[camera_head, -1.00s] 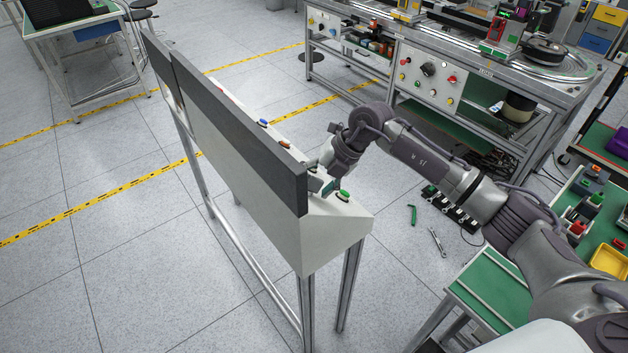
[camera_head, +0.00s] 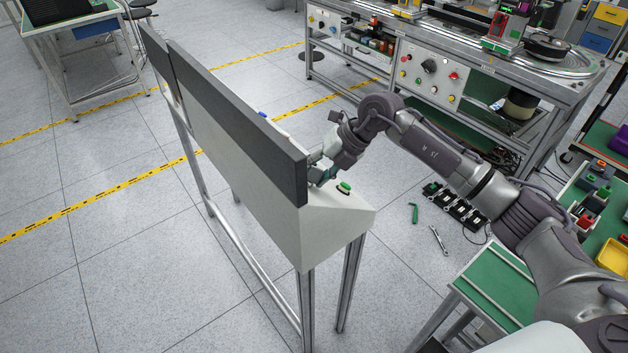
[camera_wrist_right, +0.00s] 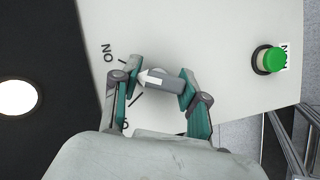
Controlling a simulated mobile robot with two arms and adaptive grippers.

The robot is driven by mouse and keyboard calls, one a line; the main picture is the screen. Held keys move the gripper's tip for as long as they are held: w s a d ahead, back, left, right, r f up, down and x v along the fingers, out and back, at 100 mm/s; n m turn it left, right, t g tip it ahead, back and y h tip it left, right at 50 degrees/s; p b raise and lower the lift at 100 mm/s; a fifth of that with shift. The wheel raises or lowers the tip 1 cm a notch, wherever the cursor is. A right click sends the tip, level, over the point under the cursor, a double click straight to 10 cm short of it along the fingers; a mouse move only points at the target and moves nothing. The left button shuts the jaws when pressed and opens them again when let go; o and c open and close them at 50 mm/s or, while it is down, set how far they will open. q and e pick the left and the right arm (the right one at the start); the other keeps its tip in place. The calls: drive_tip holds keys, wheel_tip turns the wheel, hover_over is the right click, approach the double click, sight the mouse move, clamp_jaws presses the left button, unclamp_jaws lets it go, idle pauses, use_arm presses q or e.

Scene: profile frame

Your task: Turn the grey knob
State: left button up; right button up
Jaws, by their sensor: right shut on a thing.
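The grey knob (camera_wrist_right: 163,80) is a bar-shaped handle with a white pointer mark, on the pale sloping face of the console (camera_head: 325,222). In the right wrist view, my right gripper (camera_wrist_right: 162,84) has one finger on each side of the knob and is shut on it. The pointer faces left, between two printed marks with lettering, one reading "ON". In the head view, my right gripper (camera_head: 320,172) is at the console face, and the knob is hidden there by the gripper and the dark panel. My left gripper is out of view.
A green push button (camera_wrist_right: 274,60) is right of the knob in the wrist view; it also shows in the head view (camera_head: 344,187). A dark upright panel (camera_head: 235,110) borders the console. A green-topped table (camera_head: 490,285) stands at the lower right. Open floor lies left.

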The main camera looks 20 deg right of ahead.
drive_tip(key=n+y+b, duration=0.1)
drive_tip(key=n+b, duration=0.2)
drive_tip(key=b, duration=0.1)
drive_tip(key=n+y+b, duration=0.1)
drive_tip(key=n+b, duration=0.2)
drive_tip(key=b, duration=0.1)
drive_tip(key=n+y+b, duration=0.2)
drive_tip(key=b, duration=0.3)
drive_tip(key=shift+d+f+n+g, duration=0.1)
drive_tip(key=shift+f+n+g, duration=0.2)
drive_tip(key=shift+f+n, duration=0.1)
drive_tip(key=shift+r+n+g+y+b, duration=0.25)
drive_tip(key=shift+n+g+y+b, duration=0.25)
drive_tip(key=shift+n+b, duration=1.1)
drive_tip(key=o, duration=1.1)
drive_tip(key=shift+o, duration=0.2)
drive_tip(key=w+v, duration=0.1)
drive_tip(key=v, duration=1.1)
drive_tip(key=shift+s, duration=0.4)
